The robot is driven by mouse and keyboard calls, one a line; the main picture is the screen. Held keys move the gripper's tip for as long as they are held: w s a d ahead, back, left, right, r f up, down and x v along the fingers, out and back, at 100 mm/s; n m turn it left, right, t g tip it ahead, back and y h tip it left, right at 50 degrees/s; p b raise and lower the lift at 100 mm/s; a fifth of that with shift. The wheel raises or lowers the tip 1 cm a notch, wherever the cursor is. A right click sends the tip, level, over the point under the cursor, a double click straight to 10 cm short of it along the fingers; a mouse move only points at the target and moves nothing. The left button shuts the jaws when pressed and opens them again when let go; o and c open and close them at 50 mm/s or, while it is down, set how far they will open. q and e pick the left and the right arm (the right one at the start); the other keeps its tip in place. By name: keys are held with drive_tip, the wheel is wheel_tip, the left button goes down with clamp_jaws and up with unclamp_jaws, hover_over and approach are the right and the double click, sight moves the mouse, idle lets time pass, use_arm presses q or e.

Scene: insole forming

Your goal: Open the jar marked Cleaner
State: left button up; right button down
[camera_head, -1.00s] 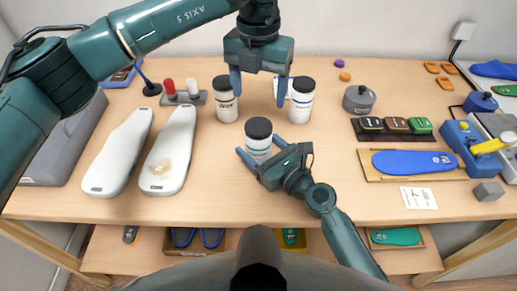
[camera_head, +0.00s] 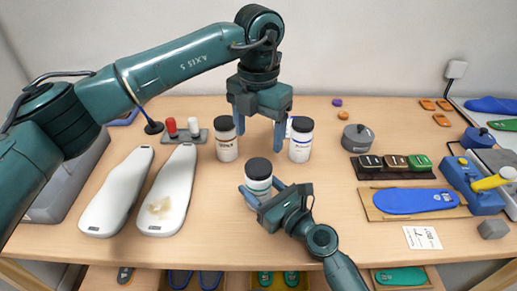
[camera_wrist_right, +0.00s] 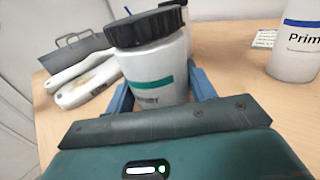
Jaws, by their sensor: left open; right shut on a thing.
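A white jar with a black lid and a green band (camera_head: 258,185) stands on the bench; it also shows in the right wrist view (camera_wrist_right: 150,65). Its label is only partly readable. My right gripper (camera_head: 259,191) is shut on the jar's body, one finger on each side. My left gripper (camera_head: 260,138) is open and points down above the black lid, apart from it. A white jar with a black lid and a dark label (camera_head: 227,148) stands behind to the left. A blue-banded jar (camera_head: 300,150) stands behind to the right; its label starts "Prim" in the wrist view.
Two white shoe forms (camera_head: 118,195) lie to the left, near a rack with red and white pieces (camera_head: 183,137). A grey lidded pot (camera_head: 357,138), a tray of small blocks (camera_head: 390,172) and a blue insole on a board (camera_head: 415,202) lie to the right.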

sight(259, 166)
use_arm(q)
drive_tip(key=m, duration=1.2)
drive_tip(key=shift+m, duration=0.4)
drive_tip(key=m, duration=1.2)
drive_tip(key=shift+m, duration=0.3)
drive_tip(key=m, duration=0.3)
drive_tip(key=shift+m, duration=0.4)
drive_tip(key=m, duration=0.4)
drive_tip(key=shift+f, duration=4)
